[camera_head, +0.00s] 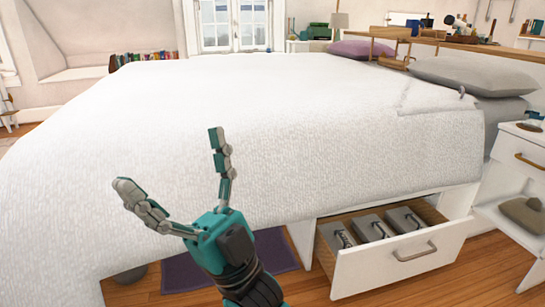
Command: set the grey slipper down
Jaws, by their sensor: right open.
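My right gripper (170,162) is open, with its two fingers spread wide and nothing between them. It is in front of the near side of the white bed. A dark grey rounded thing (130,273) lies low on the floor by the bed's lower edge, left of the purple mat. It may be the grey slipper, but it is mostly hidden by the bed cover and I cannot tell. It is below and apart from the gripper. My left gripper is not in view.
The white bed (270,110) fills the middle. A drawer (400,262) under it stands open, with grey boxes inside. A purple mat (190,275) lies on the wooden floor. A white nightstand (517,150) at the right holds a grey-brown thing (524,214) on its lower shelf.

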